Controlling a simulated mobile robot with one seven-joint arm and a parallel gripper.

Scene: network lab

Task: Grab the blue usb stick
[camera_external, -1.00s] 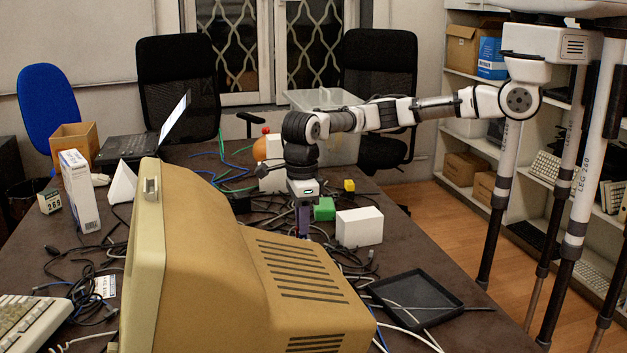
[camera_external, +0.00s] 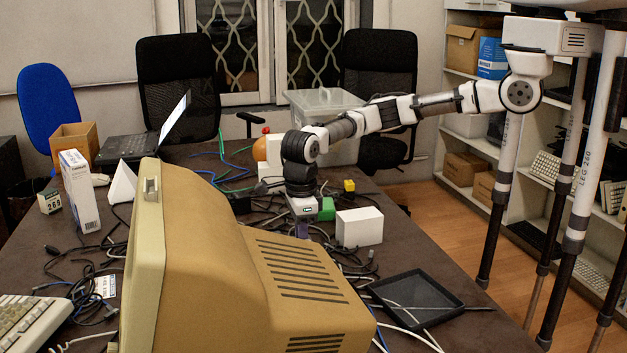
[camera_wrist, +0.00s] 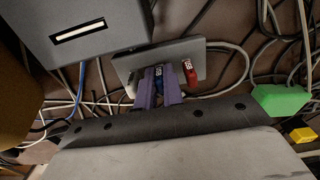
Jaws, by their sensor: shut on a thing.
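The blue usb stick (camera_wrist: 158,71) shows in the wrist view between the two purple fingers of my gripper (camera_wrist: 158,84). The fingers are shut on it and cover most of its body. It is at a small grey block (camera_wrist: 128,62); I cannot tell whether it still sits in it. A red usb stick (camera_wrist: 190,73) stands just right of the fingers at the same block.
A grey device (camera_wrist: 110,22) with a light slot lies close by in the wrist view. A green block (camera_external: 326,208), a yellow block (camera_external: 349,185) and a white box (camera_external: 360,227) stand near my gripper. Loose cables surround it. The beige monitor (camera_external: 215,260) blocks the near side.

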